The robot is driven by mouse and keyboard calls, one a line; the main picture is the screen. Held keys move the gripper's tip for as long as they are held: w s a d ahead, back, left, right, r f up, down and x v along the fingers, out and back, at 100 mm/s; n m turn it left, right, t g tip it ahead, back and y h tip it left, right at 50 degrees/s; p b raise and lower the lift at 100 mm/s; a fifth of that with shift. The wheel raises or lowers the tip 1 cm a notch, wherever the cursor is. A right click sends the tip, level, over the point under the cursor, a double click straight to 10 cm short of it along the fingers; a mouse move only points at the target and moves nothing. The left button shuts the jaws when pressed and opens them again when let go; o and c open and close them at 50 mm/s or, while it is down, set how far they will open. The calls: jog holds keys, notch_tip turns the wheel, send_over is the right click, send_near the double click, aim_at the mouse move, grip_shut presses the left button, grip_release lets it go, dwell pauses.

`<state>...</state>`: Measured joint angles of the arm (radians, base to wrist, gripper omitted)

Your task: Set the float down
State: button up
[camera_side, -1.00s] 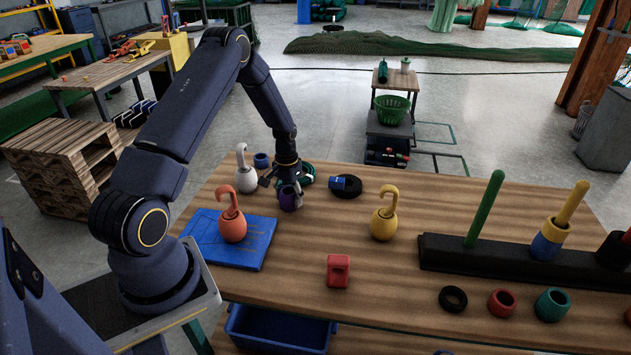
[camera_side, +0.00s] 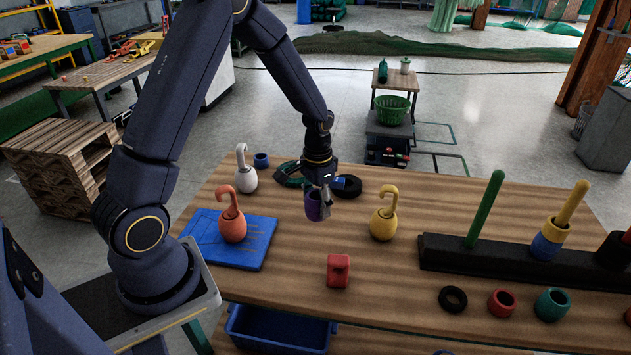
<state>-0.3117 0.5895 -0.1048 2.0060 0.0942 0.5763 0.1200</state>
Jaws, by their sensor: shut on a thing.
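The purple float (camera_side: 313,208), a short hollow cylinder, is in my gripper (camera_side: 319,192) over the middle-left of the wooden table. My fingers are shut on it from above and hide its upper part. It looks roughly upright. I cannot tell from this view how far its underside is from the table top (camera_side: 440,205). It is between the orange hooked weight (camera_side: 232,221) on the left and the yellow hooked weight (camera_side: 383,219) on the right, apart from both.
Behind my gripper are a green ring (camera_side: 287,180), partly hidden, and a black ring (camera_side: 352,190) with a blue piece. A white hooked weight (camera_side: 246,178) stands at the back left, a red block (camera_side: 338,271) in front. The dark peg rack (camera_side: 450,255) stands right.

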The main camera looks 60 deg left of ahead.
jog(key=s+d+r+m, duration=0.1)
jog(key=s+d+m, duration=0.2)
jog(key=d, duration=0.6)
jog(key=s+d+r+m, duration=0.2)
jog(key=d+m, duration=0.1)
jog(key=d, duration=0.6)
jog(key=w+d+f, duration=0.1)
jog(key=w+f, duration=0.2)
jog(key=w, duration=0.1)
jog(key=w+d+f, duration=0.1)
jog(key=w+f, duration=0.2)
jog(key=w, duration=0.1)
jog(key=w+d+f, duration=0.1)
jog(key=w+f, duration=0.2)
jog(key=w, duration=0.1)
jog(key=shift+w+d, duration=0.1)
jog(key=shift+d, duration=0.15)
jog(key=shift+w+d+f, duration=0.1)
jog(key=shift+w+f, duration=0.25)
jog(key=shift+f, duration=0.05)
jog(key=shift+w+f, duration=0.2)
jog(key=shift+f, duration=1.45)
jog(key=shift+f, duration=0.1)
jog(key=o, duration=1.1)
jog(key=shift+o, duration=0.2)
